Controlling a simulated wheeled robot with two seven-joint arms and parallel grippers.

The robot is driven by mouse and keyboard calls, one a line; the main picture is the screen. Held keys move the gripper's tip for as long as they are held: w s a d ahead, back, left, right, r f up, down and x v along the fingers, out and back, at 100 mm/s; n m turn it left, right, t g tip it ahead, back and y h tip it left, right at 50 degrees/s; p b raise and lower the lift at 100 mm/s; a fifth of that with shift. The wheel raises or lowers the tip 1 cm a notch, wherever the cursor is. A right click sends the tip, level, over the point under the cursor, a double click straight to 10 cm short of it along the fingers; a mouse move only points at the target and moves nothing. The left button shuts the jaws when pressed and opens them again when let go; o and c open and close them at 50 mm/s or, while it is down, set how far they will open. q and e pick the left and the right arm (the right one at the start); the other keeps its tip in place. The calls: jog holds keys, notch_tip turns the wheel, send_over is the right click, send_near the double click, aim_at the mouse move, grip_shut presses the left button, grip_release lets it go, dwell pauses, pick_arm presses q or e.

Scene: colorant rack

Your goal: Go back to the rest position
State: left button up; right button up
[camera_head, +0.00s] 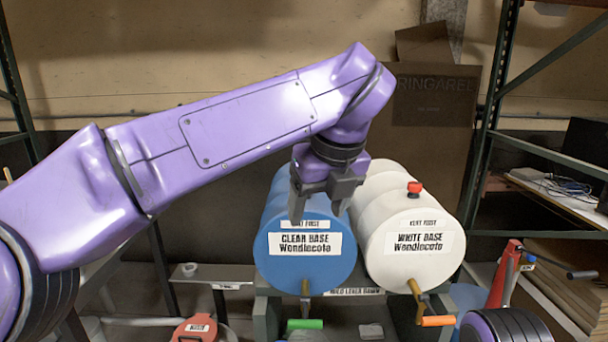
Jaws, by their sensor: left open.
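My left arm reaches in from the left, and my left gripper (318,210) is open and points down in front of the upper part of the blue drum (305,262). Nothing shows between its fingers. I cannot tell whether it touches the drum. The blue drum lies on its side and carries a "CLEAR BASE" label. A white drum (385,230) labelled "WHITE BASE" lies beside it on the right. Of my right arm only a dark and purple part shows at the bottom right; the right gripper is not in view.
Below the drums are taps with a green handle (305,324) and an orange handle (437,321). A red lever device (503,275) stands at the right. Dark shelf posts (487,120) and cardboard boxes (435,120) stand behind.

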pick_arm(q)
jog(key=w+a+f+m+t+y, duration=0.5)
jog(key=w+a+f+m+t, duration=0.15)
jog(key=w+f+m, duration=0.4)
jog(key=s+a+f+m+t+h, duration=0.1)
jog(key=a+f+m, duration=0.2)
jog(key=f+m, duration=0.55)
jog(key=s+a+f+m+t+h, duration=0.1)
jog(key=a+f+m+t, duration=0.2)
jog(key=f, duration=1)
jog(key=s+a+f+m+g+h, duration=0.1)
jog(key=s+a+f+m+g, duration=0.3)
jog(key=s+f, duration=0.4)
jog(key=s+a+f+m+g+h, duration=0.1)
jog(key=s+a+f+m+h, duration=0.1)
jog(key=s+a+f+m, duration=0.6)
jog(key=s+a+f+g, duration=0.2)
jog(key=s+f, duration=0.1)
jog(key=s, duration=0.4)
jog(key=s+a+f+g+y, duration=0.1)
jog(key=s+a+f+g, duration=0.1)
jog(key=s, duration=0.5)
jog(key=s+a+f+g, duration=0.2)
jog(key=s+a+f, duration=0.1)
jog(key=s+f, duration=0.2)
jog(key=shift+s+a+f+y+b, duration=0.3)
jog(key=shift+s+a+f+b, duration=0.1)
jog(key=shift+s, duration=0.85)
